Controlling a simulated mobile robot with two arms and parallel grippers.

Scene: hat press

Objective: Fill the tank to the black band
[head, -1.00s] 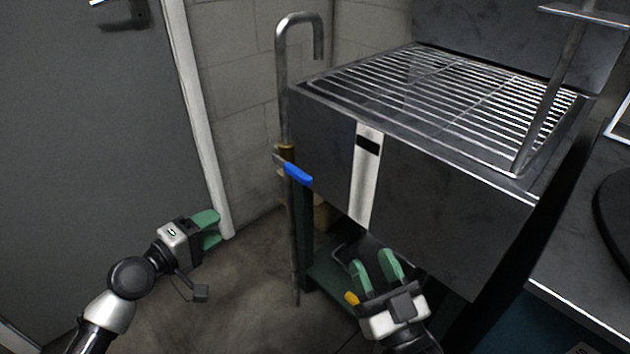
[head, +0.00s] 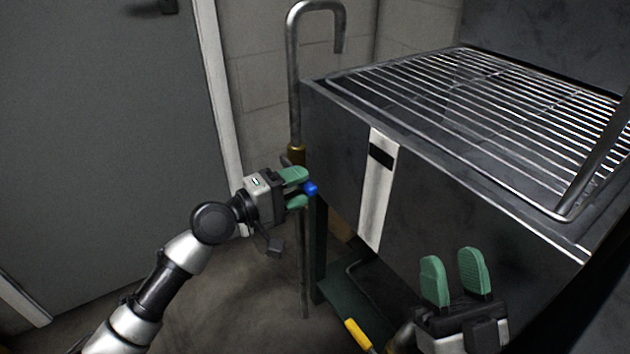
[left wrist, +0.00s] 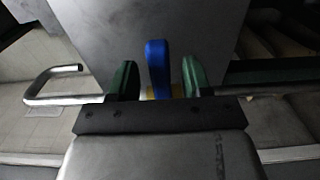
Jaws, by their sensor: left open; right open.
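The metal tank (head: 335,150) has a pale gauge strip (head: 376,205) on its front with a black band (head: 381,156) near the top. A bent pipe (head: 294,75) rises beside the tank's left corner, its spout hooked over toward the tank. The blue valve handle (head: 311,189) is mostly hidden by my left gripper (head: 297,188). In the left wrist view the blue handle (left wrist: 158,68) stands between my open green fingers, with gaps on both sides. My right gripper (head: 456,279) is open and empty in front of the tank's lower front.
A wire grid (head: 480,110) covers the tank top, with a slanted metal bar at right. A yellow-handled item (head: 357,334) is low beside my right gripper. A grey door (head: 100,150) is at left; the floor (head: 240,310) before it is clear.

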